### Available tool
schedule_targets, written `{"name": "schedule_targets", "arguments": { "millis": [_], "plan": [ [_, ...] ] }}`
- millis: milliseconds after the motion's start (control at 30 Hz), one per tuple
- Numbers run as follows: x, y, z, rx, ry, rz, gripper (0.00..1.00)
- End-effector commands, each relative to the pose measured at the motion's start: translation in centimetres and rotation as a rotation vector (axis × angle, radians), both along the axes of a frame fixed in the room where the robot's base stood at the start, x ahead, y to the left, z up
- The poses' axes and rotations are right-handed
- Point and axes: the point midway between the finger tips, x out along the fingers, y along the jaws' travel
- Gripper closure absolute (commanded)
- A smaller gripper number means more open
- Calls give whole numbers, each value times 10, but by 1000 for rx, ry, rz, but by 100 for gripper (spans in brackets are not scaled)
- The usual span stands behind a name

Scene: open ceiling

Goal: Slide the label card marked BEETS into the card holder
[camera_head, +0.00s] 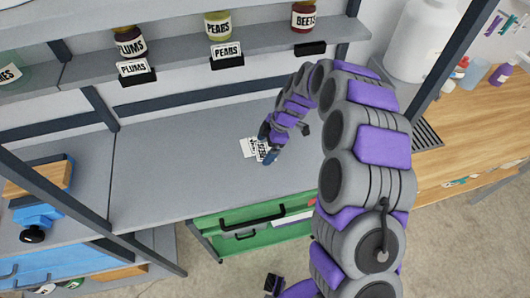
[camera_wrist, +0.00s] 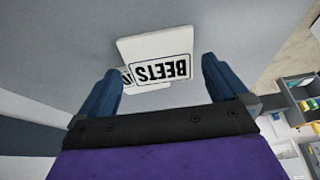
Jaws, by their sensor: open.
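The white BEETS card (camera_wrist: 165,69) lies on top of a few overlapping white cards in the wrist view, its text upside down there. In the head view the card pile (camera_head: 250,150) lies on the grey worktop, partly hidden by my gripper (camera_head: 267,146). My gripper is open, with a blue finger on either side of the BEETS card in the wrist view (camera_wrist: 160,78). I cannot tell whether the fingers touch it. The black card holder (camera_head: 311,48) on the shelf edge below the BEETS jar (camera_head: 304,17) shows no card.
PLUMS (camera_head: 133,68) and PEARS (camera_head: 227,52) cards stand in holders below a plums jar (camera_head: 129,41) and a pears jar (camera_head: 218,26). A green drawer unit (camera_head: 235,233) is below the worktop (camera_head: 180,165). A dark post stands to the right.

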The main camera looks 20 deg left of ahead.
Motion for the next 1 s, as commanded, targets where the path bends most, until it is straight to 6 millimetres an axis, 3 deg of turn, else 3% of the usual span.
{"name": "schedule_targets", "arguments": {
  "millis": [100, 300, 800, 1000],
  "plan": [
    [-2, 5, -12, 1, -1, 1, 0],
    [-3, 6, -13, -3, 3, 2, 0],
    [-5, 5, -16, -7, 11, 4, 47],
    [-6, 5, -17, -8, 14, 6, 49]
  ]
}}
